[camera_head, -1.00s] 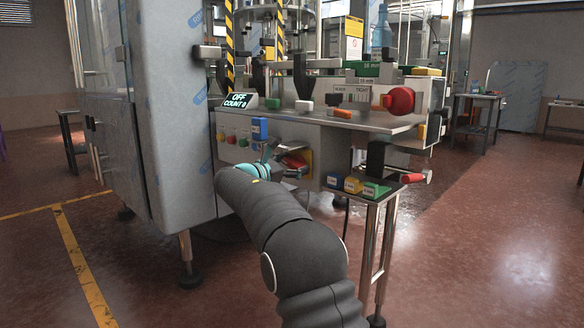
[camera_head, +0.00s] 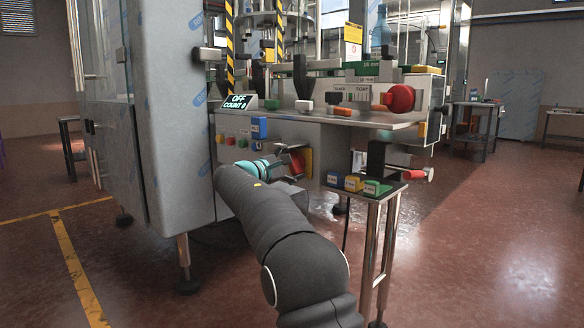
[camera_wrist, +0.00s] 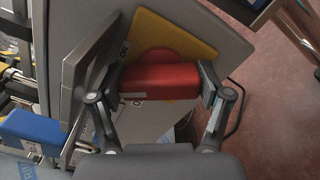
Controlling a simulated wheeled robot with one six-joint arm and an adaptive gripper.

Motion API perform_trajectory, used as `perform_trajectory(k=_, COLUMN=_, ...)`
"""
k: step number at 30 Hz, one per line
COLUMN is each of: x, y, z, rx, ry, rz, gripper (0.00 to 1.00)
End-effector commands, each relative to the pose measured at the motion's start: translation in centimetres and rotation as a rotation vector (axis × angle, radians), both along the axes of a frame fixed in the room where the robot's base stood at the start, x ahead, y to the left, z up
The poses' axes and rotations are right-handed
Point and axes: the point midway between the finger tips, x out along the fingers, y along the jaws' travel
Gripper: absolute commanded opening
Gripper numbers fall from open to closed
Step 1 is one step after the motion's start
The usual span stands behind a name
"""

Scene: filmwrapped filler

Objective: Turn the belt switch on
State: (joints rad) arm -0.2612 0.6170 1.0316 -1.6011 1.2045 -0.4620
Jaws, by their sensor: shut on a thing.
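The belt switch has a red handle (camera_wrist: 160,82) on a yellow plate (camera_wrist: 184,35), with a round red hub behind it. My gripper (camera_wrist: 162,88) is shut on the red handle, with one finger at each end of it in the wrist view. "ON" lettering shows on the plate to the left of the handle. In the head view the yellow plate (camera_head: 308,161) is on the machine's front panel, and my gripper (camera_head: 285,164) is at it, partly hiding the handle. The display (camera_head: 237,102) reads OFF, COUNT 0.
A blue block (camera_head: 259,128) sticks out from the panel above my gripper, beside several coloured buttons. A small side stand (camera_head: 393,188) with blue, yellow and green blocks is right of the switch. A grey metal plate (camera_wrist: 88,75) stands close left of my fingers.

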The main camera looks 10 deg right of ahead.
Motion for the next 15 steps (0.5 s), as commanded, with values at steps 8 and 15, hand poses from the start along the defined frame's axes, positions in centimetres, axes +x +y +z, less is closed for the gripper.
perform_trajectory(k=8, x=-0.09, y=-0.31, z=-0.09, rx=0.02, ry=-0.026, rz=-0.008, gripper=0.42)
perform_trajectory(k=15, x=-0.09, y=-0.32, z=-0.09, rx=0.021, ry=-0.026, rz=-0.008, gripper=0.42)
